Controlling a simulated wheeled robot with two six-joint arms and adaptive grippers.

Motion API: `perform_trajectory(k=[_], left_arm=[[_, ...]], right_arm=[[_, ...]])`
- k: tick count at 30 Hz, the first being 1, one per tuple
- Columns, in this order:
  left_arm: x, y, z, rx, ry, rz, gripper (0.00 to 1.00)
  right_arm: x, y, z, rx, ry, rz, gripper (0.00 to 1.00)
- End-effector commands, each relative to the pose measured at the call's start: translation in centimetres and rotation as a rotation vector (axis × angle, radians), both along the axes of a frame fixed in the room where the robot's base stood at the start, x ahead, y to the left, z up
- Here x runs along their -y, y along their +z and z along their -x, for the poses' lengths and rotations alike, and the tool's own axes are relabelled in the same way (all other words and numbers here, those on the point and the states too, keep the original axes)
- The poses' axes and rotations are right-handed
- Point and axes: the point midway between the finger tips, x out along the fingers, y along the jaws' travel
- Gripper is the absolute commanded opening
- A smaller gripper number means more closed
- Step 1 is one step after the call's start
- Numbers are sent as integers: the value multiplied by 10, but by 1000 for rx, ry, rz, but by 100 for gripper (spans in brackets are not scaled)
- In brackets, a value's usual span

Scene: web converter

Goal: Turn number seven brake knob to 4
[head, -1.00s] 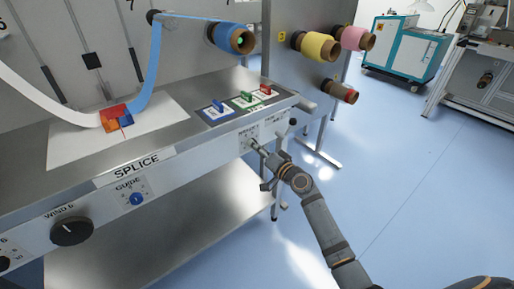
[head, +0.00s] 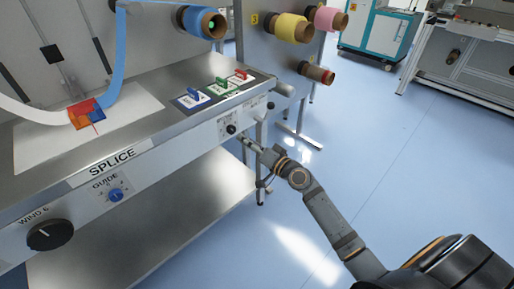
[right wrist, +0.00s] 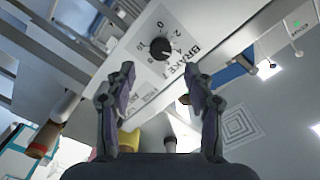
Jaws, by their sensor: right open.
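The brake knob (head: 231,129) is a small black knob on the front panel, right of the SPLICE label. In the right wrist view the black knob (right wrist: 160,48) sits on a white plate with a number dial and the word BRAKE; the digit after it looks like a 7 or a 1. I cannot tell clearly which number its pointer faces. My right gripper (head: 244,138) is just in front of and below the knob, apart from it. In the right wrist view its two fingers (right wrist: 160,69) are spread, with the knob beyond the gap between them. My left gripper is out of view.
Another small knob (head: 271,105) is farther right on the panel. A blue GUIDE knob (head: 115,195) and a large black WIND knob (head: 50,234) are to the left. Coloured switches (head: 193,97) stand on the bench top.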

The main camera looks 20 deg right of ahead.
Motion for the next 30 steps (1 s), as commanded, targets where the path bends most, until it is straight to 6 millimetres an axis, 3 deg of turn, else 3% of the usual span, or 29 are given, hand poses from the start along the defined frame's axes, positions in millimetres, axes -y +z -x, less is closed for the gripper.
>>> perform_trajectory(k=[3,9,25,28,30], left_arm=[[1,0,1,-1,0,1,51],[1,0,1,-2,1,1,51],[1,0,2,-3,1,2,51],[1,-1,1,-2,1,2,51],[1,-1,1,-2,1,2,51]], right_arm=[[9,-2,27,-3,2,8,54],[18,0,51,-1,2,4,54],[20,-1,55,-1,0,0,54],[25,-18,54,-28,-14,28,54],[35,-54,55,-81,-38,84,54]])
